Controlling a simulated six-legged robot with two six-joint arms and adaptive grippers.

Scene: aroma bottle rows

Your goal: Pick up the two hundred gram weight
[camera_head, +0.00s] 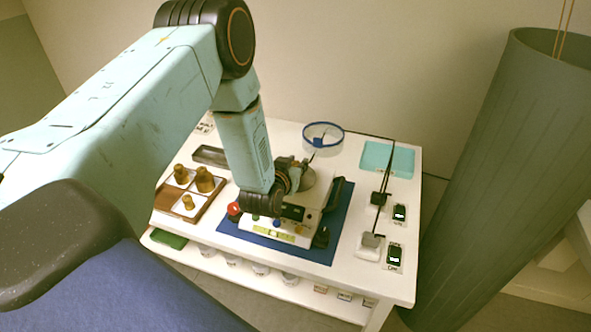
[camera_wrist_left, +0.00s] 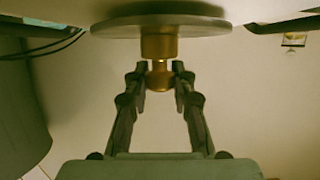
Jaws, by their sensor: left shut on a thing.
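A brass weight (camera_wrist_left: 159,46) with a narrow neck and a rounded knob stands against a round grey pan (camera_wrist_left: 110,27) in the left wrist view, which looks upside down. My left gripper (camera_wrist_left: 160,76) is shut on its knob, one finger on each side. I cannot read a mark on the weight. In the head view my left gripper (camera_head: 296,170) is over the scale (camera_head: 290,218), and my arm hides the weight there. Several brass weights (camera_head: 205,180) stand in a wooden tray (camera_head: 168,206) left of the scale. My right gripper is not in view.
The scale stands on a blue mat (camera_head: 338,222) on a white table (camera_head: 400,281). A blue-rimmed round dish (camera_head: 323,135) and a teal tray (camera_head: 398,160) are at the back. Small black displays (camera_head: 395,255) and a thin black stand (camera_head: 383,190) are at the right.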

